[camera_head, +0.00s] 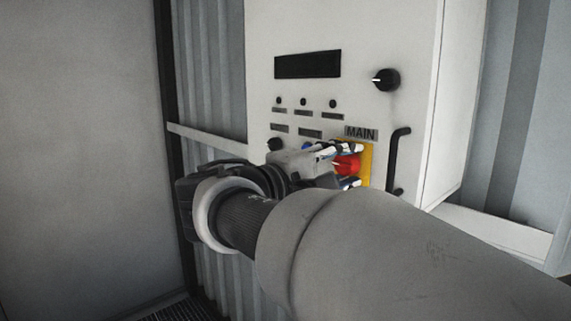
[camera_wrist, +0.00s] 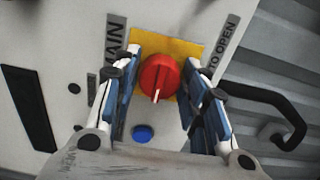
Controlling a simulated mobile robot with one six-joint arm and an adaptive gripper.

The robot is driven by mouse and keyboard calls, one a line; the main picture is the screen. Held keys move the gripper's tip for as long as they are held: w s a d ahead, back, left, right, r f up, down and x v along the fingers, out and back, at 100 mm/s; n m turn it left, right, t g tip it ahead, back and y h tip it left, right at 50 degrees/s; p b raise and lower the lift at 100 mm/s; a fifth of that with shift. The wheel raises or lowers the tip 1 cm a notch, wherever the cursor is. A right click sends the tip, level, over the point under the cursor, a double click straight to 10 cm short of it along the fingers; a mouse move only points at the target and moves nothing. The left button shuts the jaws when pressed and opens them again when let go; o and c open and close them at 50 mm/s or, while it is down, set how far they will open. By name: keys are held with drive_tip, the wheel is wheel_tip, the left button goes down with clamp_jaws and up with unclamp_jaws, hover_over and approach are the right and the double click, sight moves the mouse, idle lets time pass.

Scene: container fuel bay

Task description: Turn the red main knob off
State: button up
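The red main knob (camera_head: 347,164) sits on a yellow plate (camera_head: 367,160) under a MAIN label on the white cabinet's front. In the wrist view the red knob (camera_wrist: 160,78) shows a pale pointer mark toward the bottom of the picture, on its yellow plate (camera_wrist: 187,50). My gripper (camera_head: 352,166) is at the knob in the head view, its fingers above and below it. In the wrist view my gripper (camera_wrist: 162,88) is open, with blue-padded fingers on both sides of the knob and gaps between. Whether the fingertips reach past the knob's face is hard to tell.
The white cabinet (camera_head: 390,40) also carries a dark display (camera_head: 308,64), a black knob (camera_head: 386,79), a black handle (camera_head: 398,160) right of the main knob, and several small buttons. A blue button (camera_wrist: 143,133) lies close to the fingers. A grey wall panel stands at left.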

drive_tip(key=o, duration=0.3)
drive_tip(key=v, duration=1.2)
